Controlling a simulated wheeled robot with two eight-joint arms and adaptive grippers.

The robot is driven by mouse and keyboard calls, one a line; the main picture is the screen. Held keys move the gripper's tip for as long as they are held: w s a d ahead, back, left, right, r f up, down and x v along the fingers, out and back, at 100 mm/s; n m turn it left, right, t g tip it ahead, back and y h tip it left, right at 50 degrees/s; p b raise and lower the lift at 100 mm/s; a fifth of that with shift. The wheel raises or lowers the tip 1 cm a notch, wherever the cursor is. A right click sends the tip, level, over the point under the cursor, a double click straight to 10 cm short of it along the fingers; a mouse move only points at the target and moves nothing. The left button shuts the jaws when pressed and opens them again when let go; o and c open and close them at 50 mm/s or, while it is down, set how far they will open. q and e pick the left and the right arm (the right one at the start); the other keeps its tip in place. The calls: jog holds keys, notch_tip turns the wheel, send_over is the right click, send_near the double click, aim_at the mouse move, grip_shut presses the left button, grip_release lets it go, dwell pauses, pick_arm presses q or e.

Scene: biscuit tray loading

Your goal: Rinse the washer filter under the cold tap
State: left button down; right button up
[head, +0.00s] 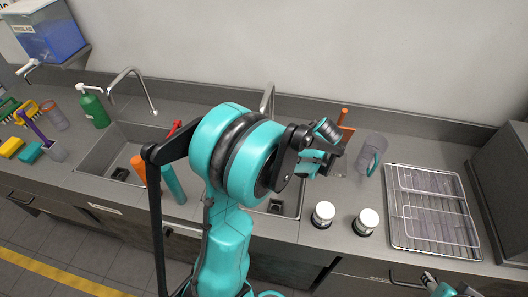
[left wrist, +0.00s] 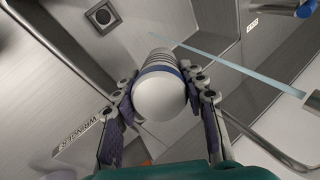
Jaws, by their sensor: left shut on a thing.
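My left gripper (left wrist: 163,104) is shut on a pale, round-ended cylinder with a dark blue band and ribbed far part, seemingly the washer filter (left wrist: 160,97). In the head view, the left gripper (head: 318,160) is at the right side of the right sink (head: 290,202), and the filter is hard to make out. A pale blue straight strip, like running water (left wrist: 245,71), slants from a grey spout (left wrist: 313,101) past the far end of the filter. I cannot tell whether it touches the filter. The right sink's tap (head: 268,98) is partly behind my left arm.
Two white-lidded jars (head: 323,213) (head: 367,221) stand right of the sink, near a clear jug (head: 372,152) and a wire rack (head: 436,240). A left sink (head: 105,160), green bottle (head: 93,108) and brushes (head: 25,113) are at left. A drain (left wrist: 101,16) shows below.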

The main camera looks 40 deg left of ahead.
pick_arm(q)
jog(key=d+r+p, duration=0.2)
jog(key=d+r, duration=0.2)
jog(key=d, duration=0.1)
jog(key=shift+p, duration=0.35)
jog(key=shift+s, duration=0.1)
